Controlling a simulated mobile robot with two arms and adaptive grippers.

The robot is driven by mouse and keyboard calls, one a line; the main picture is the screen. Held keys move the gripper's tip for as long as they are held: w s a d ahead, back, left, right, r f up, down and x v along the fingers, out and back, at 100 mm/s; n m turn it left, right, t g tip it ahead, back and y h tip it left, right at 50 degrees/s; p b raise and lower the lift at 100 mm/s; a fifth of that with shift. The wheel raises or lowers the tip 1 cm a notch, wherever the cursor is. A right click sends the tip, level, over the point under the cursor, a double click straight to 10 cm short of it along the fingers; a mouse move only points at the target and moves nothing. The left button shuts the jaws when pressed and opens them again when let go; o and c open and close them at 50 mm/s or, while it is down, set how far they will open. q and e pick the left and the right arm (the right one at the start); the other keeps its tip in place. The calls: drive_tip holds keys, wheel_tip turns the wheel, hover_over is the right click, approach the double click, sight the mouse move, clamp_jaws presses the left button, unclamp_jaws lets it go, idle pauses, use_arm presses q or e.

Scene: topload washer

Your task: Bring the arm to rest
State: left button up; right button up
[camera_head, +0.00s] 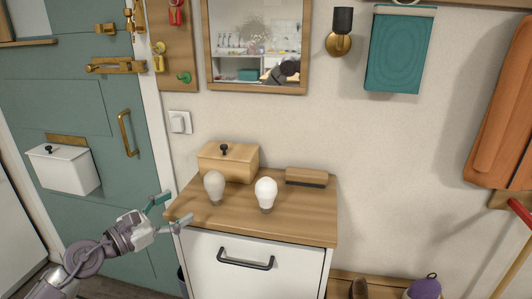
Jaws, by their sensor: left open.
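My left arm comes in from the lower left. Its gripper (175,209) is open and empty, with the two fingers spread apart. The fingertips are by the left front corner of the wooden cabinet top (300,225) in the picture. I cannot tell whether they touch it. My right gripper is not in view.
A greyish bulb (214,187) and a white bulb (266,194) stand on the cabinet top. Behind them are a wooden box (228,162) and a brush (306,177). A teal door (75,110) is at left. A low shelf (340,286) holds items at lower right.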

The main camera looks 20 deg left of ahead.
use_arm(q)
drive_tip(key=s+f+n+g+y, duration=0.2)
drive_tip(key=s+f+n+y, duration=0.4)
drive_tip(key=n, duration=1.1)
drive_tip(key=s+f+n+g+y, duration=0.1)
drive_tip(key=s+f+n+y, duration=0.55)
drive_tip(key=n, duration=1.05)
drive_tip(key=s+d+f+n+g+h, duration=0.6)
drive_tip(key=s+d+f+n+g, duration=0.3)
drive_tip(key=s+d+f, duration=0.55)
wheel_tip(320, 180, down, 23)
drive_tip(key=s+d+m+g+p, duration=0.1)
drive_tip(key=s+g+p, duration=0.1)
drive_tip(key=p, duration=0.1)
drive_tip(key=s+a+f+g+p, duration=0.1)
drive_tip(key=s+a+f+p, duration=0.1)
drive_tip(key=s+f, duration=1)
drive_tip(key=s+a+y, duration=0.1)
drive_tip(key=s, duration=0.3)
drive_tip(key=shift+s+f+m, duration=0.2)
drive_tip(key=shift+f+m, duration=0.1)
